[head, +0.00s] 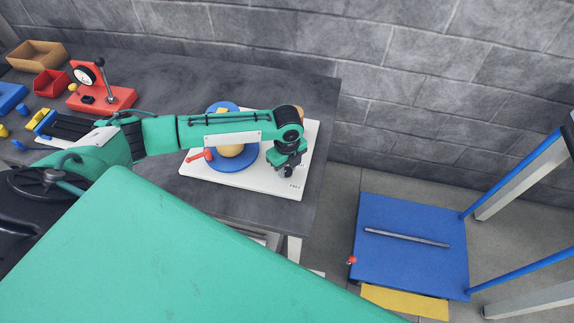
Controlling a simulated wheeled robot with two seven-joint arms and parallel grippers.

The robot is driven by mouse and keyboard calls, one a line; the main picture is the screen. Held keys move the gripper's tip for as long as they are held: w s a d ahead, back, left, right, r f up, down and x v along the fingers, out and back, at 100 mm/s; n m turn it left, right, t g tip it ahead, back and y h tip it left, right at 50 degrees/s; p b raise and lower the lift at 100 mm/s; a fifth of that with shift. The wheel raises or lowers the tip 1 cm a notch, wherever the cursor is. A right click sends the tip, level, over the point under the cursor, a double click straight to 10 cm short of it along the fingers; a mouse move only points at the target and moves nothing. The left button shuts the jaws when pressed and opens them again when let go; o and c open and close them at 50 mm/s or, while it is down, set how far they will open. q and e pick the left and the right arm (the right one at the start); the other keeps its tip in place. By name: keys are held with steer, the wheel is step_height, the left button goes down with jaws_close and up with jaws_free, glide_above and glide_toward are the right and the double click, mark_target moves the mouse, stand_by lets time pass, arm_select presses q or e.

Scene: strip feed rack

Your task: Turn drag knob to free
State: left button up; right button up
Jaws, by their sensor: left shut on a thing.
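A white base plate (308,150) lies on the dark bench and carries a blue disc (229,164) with a tan hub (230,150) and a red handle (200,156). My left gripper (287,168) points down at the right part of the plate. It is shut on a small dark knob (288,172), mostly hidden under the fingers. A small printed label (294,186), which seems to read FREE, sits on the plate just in front of the knob. The knob's pointer direction cannot be made out. My right gripper is not in view.
A red press-like fixture with a dial (104,97), a red bin (51,83) and a cardboard box (38,55) stand at the bench's left. A grey brick wall runs behind. A blue platform (410,225) with a metal strip (405,237) stands low at right.

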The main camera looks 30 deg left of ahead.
mark_target(287, 170)
arm_select(q)
steer(key=m+p, duration=0.1)
steer(key=m, duration=0.1)
steer(key=shift+r+m, duration=0.15)
steer(key=shift+m, duration=0.15)
steer(key=m+p, duration=0.1)
steer(key=m, duration=0.1)
steer(key=shift+m, duration=0.4)
steer(key=m, duration=0.4)
steer(key=shift+m+p, duration=0.4)
steer(key=o, duration=1)
steer(key=shift+r+b, duration=1.5)
steer(key=shift+r, duration=5.3)
